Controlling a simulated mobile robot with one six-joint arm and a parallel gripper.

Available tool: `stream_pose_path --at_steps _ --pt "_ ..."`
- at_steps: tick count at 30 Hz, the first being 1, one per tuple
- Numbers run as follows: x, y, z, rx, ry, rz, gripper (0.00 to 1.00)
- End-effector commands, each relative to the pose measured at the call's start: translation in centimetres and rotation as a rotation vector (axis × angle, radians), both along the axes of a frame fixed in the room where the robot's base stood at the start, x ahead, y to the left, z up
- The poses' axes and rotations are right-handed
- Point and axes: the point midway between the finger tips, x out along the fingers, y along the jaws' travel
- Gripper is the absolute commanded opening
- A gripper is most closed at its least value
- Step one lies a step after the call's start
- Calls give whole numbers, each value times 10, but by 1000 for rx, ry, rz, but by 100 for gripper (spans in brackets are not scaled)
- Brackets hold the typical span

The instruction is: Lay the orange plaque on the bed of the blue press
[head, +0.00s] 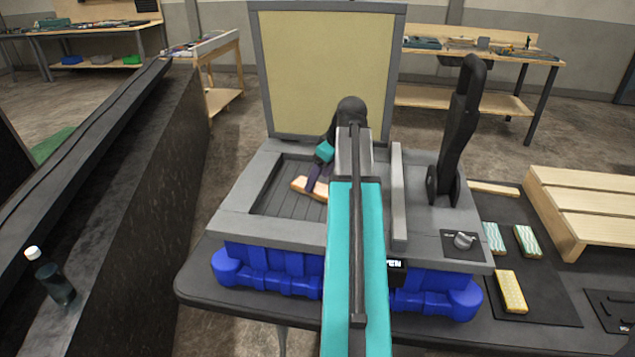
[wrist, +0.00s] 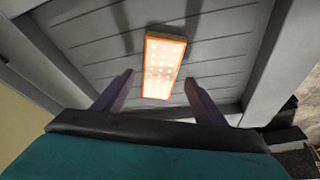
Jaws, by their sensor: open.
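The orange plaque (wrist: 163,66), a thin block with an orange edge and a pale dotted face, lies on the grey slatted bed (wrist: 215,60) of the blue press. In the head view the plaque (head: 305,188) is partly hidden by my gripper (head: 316,184). The bed (head: 277,195) is recessed in a grey frame above the blue base (head: 265,262). In the wrist view my gripper (wrist: 159,78) is open, with clear gaps between its dark fingers and the plaque's near end. The plaque looks flat and slightly turned.
The press's beige lid panel (head: 318,70) stands upright behind the bed. A tall black lever (head: 456,135) and a knob (head: 464,240) are at right. Teal-patterned blocks (head: 527,240), a yellow block (head: 511,291) and a slatted wooden rack (head: 585,205) are further right. A dark bottle (head: 52,280) is at left.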

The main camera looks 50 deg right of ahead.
Motion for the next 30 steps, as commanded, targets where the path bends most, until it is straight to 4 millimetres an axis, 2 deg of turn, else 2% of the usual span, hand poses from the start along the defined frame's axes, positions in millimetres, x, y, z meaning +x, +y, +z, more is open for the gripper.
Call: stream_pose_path --at_steps 18,24,30 --pt "-29 -6 72 -1 -1 0 65" --pt "-34 -6 84 -1 -1 0 65" --pt "-35 -6 86 0 -1 0 65"
